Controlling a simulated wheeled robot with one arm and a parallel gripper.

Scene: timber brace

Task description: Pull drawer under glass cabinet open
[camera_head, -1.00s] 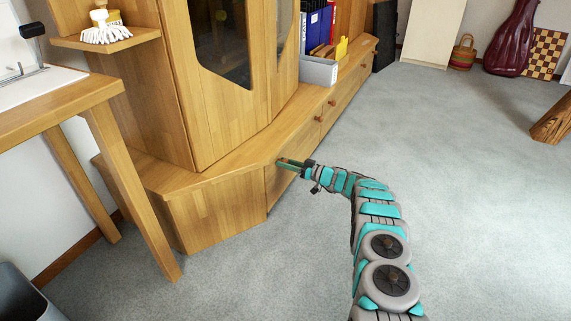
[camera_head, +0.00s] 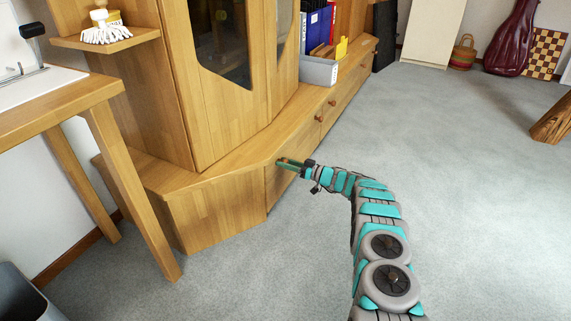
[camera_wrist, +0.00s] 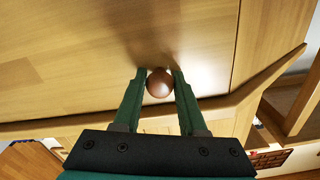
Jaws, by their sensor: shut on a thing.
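The wooden glass cabinet (camera_head: 225,85) stands on a long low base at the left of the head view. The drawer front (camera_head: 278,181) below it is flush with the base, as far as I can see; it also fills much of the wrist view (camera_wrist: 70,65). My gripper (camera_head: 284,162) is at the upper part of this drawer front. In the wrist view my gripper's green fingers (camera_wrist: 159,80) are shut on a round brown knob (camera_wrist: 160,83), one finger on each side.
A grey bin with folders (camera_head: 319,71) stands on the base, above other drawers with knobs (camera_head: 319,118). A wooden table (camera_head: 65,105) stands at the left.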

